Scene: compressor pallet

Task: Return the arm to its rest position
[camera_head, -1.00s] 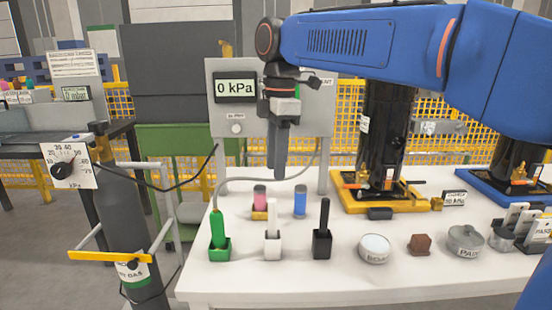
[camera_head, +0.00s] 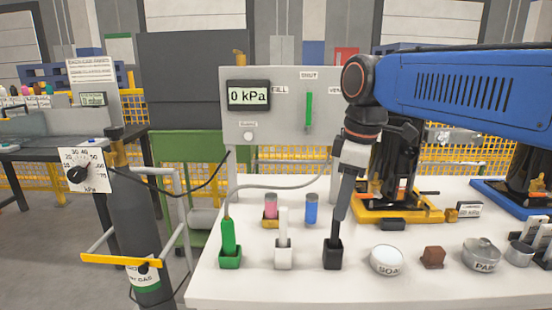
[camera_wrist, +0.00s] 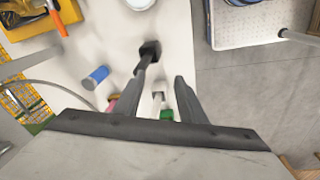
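My gripper (camera_head: 343,210) hangs below my blue arm, fingers pointing down, and overlaps the upper part of a black-handled tool in its black holder (camera_head: 333,256) in the head view. In the wrist view my gripper (camera_wrist: 156,82) has its two fingers apart, with nothing held between them. The black holder (camera_wrist: 150,48) shows there just beyond the left fingertip. I cannot tell whether that finger touches the tool's handle.
The white table (camera_head: 240,290) carries a green holder (camera_head: 230,258), a white holder (camera_head: 283,256), a pink cylinder (camera_head: 270,206), a blue cylinder (camera_head: 311,209), a soap dish (camera_head: 386,261) and a brown block (camera_head: 432,257). A grey gauge panel (camera_head: 285,125) stands behind. A gas bottle (camera_head: 132,215) is left.

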